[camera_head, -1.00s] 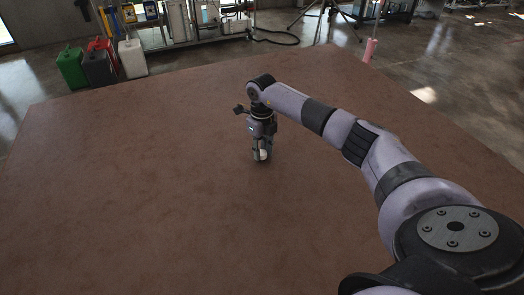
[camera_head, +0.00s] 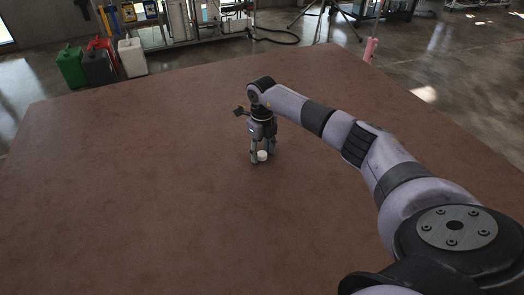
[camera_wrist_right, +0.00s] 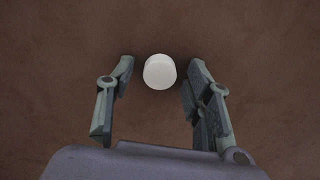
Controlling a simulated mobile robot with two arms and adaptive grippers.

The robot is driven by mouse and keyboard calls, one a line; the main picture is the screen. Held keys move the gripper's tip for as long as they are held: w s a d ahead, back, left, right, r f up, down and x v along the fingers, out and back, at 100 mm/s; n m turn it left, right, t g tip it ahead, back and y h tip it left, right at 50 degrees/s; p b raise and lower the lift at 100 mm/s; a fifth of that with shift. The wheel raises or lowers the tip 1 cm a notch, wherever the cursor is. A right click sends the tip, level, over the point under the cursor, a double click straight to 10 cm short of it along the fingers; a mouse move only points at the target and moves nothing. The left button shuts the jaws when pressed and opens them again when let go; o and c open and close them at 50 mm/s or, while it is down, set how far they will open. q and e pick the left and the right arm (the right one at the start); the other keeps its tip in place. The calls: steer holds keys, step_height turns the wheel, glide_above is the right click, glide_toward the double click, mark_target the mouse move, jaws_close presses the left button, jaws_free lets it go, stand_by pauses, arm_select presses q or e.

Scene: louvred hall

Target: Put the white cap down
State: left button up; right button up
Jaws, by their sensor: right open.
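The white cap (camera_head: 262,156) rests on the brown surface (camera_head: 150,190), below my right gripper (camera_head: 262,160). In the right wrist view the cap (camera_wrist_right: 160,72) shows as a round white piece, a little beyond the fingertips and midway between them. The right gripper (camera_wrist_right: 160,85) is open, with a clear gap between each finger and the cap. My left gripper shows in neither view.
The brown surface is bare around the cap. Beyond its far left edge stand green (camera_head: 71,67), dark grey (camera_head: 101,67) and white (camera_head: 132,57) canisters. A pink object (camera_head: 370,49) stands past the far right edge.

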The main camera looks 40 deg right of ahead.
steer(key=shift+r, duration=0.6)
step_height(320, 180, up, 10)
steer(key=shift+r+b, duration=0.25)
steer(key=shift+b, duration=0.1)
steer(key=shift+o, duration=0.6)
steer(key=shift+r, duration=0.4)
step_height(320, 180, up, 5)
steer(key=m, duration=0.4)
glide_above(264, 155)
step_height(264, 155, down, 12)
steer(key=shift+r+p, duration=0.15)
steer(key=shift+p, duration=0.3)
steer(key=shift+w+f+p, duration=0.15)
steer(key=shift+w+f, duration=0.1)
steer(key=shift+f, duration=1.2)
steer(key=shift+w+f+p, duration=0.15)
steer(key=shift+w+f, duration=0.05)
steer(key=shift+f, duration=1.25)
